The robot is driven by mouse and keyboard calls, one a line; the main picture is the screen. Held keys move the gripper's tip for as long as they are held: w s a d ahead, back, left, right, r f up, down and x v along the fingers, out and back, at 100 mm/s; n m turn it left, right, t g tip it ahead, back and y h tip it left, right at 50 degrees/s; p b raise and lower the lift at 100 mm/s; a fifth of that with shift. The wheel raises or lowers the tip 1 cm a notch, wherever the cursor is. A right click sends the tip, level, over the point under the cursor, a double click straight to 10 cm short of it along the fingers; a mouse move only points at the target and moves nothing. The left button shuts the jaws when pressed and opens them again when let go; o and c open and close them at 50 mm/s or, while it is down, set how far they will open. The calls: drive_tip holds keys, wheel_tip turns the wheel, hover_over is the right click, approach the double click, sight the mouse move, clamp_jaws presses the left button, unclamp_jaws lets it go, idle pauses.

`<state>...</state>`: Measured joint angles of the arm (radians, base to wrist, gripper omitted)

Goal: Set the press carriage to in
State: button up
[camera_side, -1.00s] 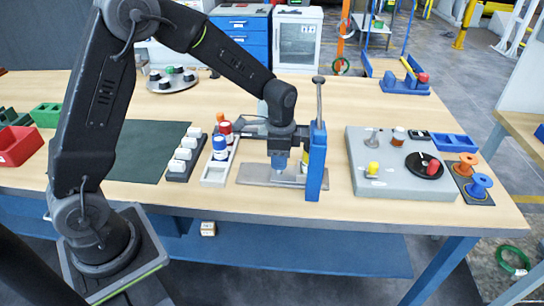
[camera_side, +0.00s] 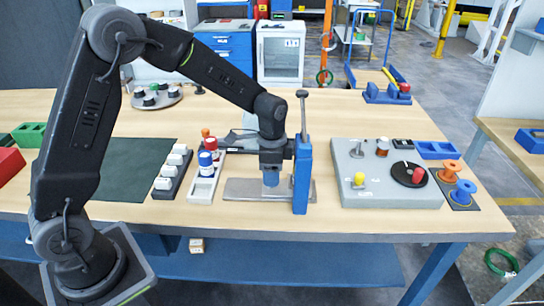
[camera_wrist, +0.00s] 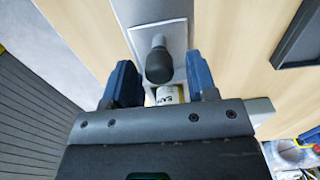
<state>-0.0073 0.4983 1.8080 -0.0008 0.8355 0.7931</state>
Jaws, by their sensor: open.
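The press has a blue upright column (camera_side: 302,178), a tall lever with a dark knob (camera_side: 302,94) and a flat metal base plate (camera_side: 240,190). My gripper (camera_side: 271,182) points down just left of the column, over the base plate. In the wrist view my gripper (camera_wrist: 160,88) has its two blue fingers spread apart. A dark rounded knob on a grey stem (camera_wrist: 159,66) shows between and beyond the fingers. A white labelled piece with a yellowish edge (camera_wrist: 168,94) shows behind the gripper body, partly hidden. I cannot tell whether a finger touches anything. The carriage's position is not clear.
A white rack with bottles (camera_side: 202,188) and a dark rack of white blocks (camera_side: 172,172) stand left of the press. A grey panel (camera_side: 375,195) with a yellow knob and a black disc stands to the right.

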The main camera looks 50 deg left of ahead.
wheel_tip(320, 180, up, 13)
drive_tip(key=shift+r, duration=0.2)
idle(0.4)
drive_tip(key=s+r+n+t, duration=0.1)
drive_tip(key=s+n, duration=0.3)
drive_tip(key=s, duration=0.7)
drive_tip(key=s+r+n+t, duration=0.2)
drive_tip(key=s+n+t, duration=0.2)
drive_tip(key=s, duration=0.8)
drive_tip(key=shift+d+r+n+t, duration=0.15)
drive_tip(key=shift+r+n+t, duration=0.15)
drive_tip(key=shift+n, duration=0.2)
drive_tip(key=shift+c, duration=0.2)
